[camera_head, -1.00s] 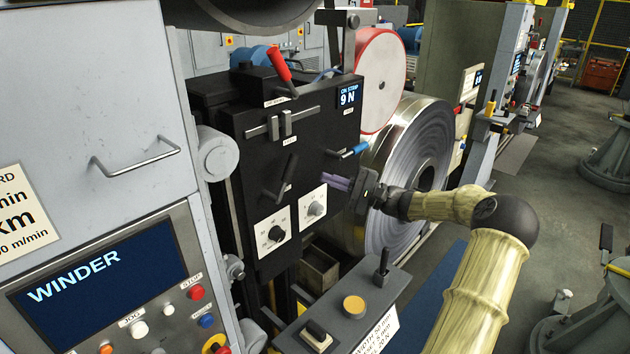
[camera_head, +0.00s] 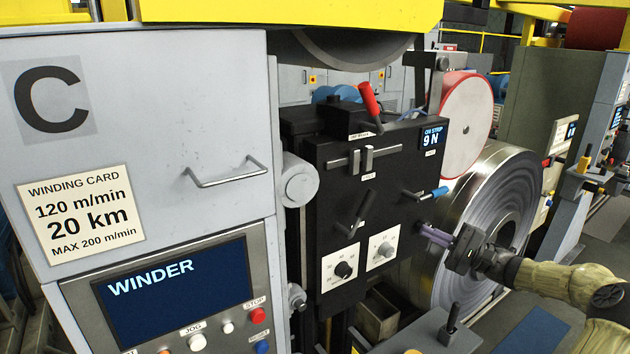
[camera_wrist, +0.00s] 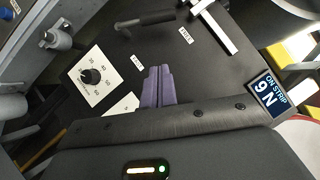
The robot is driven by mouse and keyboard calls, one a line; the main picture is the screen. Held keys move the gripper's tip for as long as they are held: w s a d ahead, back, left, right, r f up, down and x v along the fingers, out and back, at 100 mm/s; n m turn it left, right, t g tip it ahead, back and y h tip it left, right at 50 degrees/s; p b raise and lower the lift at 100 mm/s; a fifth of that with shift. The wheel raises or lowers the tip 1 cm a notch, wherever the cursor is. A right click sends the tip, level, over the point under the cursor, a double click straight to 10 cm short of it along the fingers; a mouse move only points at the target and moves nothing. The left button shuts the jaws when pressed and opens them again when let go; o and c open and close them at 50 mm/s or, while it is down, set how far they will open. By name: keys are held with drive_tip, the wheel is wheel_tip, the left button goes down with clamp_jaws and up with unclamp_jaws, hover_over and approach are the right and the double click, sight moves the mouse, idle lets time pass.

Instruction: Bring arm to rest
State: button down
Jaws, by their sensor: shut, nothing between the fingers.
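My gripper (camera_head: 423,229) is at the right of the black winder panel (camera_head: 330,150), below the blue-tipped lever (camera_head: 432,193) and right of the light grey dial (camera_head: 382,250). Its purple fingers are closed together with nothing between them. The wrist view also shows the shut fingers (camera_wrist: 157,72) pointing over the black panel, next to the white dial plate with a black knob (camera_wrist: 91,76). The fingers appear apart from the panel, but the exact gap is hard to judge. My arm extends in from the lower right.
The large steel strip coil (camera_head: 490,215) stands just behind my gripper. A red-tipped lever (camera_head: 370,102) sticks up from the panel top. The "ON STRIP 9 N" display (camera_head: 432,138) is at upper right. The grey winder cabinet (camera_head: 190,120) fills the left; a control box with a black lever (camera_head: 450,325) stands below.

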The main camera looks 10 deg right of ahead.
drive_tip(key=s+a+f+n+g+h, duration=0.25)
drive_tip(key=a+f+g, duration=0.3)
drive_tip(key=a, duration=0.55)
drive_tip(key=s+a+f+n+g+h, duration=0.1)
drive_tip(key=a+f+g+h, duration=0.2)
drive_tip(key=a+f+g, duration=0.55)
drive_tip(key=s+a+n+t+h, duration=0.1)
drive_tip(key=s+a+n+h, duration=0.2)
drive_tip(key=s, duration=0.5)
drive_tip(key=s+a+n+t+h, duration=0.2)
drive_tip(key=s+a+n+h, duration=0.2)
drive_tip(key=s, duration=0.5)
drive_tip(key=n+h, duration=0.2)
drive_tip(key=h, duration=0.1)
drive_tip(key=shift+s+t+h, duration=0.15)
drive_tip(key=shift+t+h, duration=0.15)
drive_tip(key=shift+h, duration=0.05)
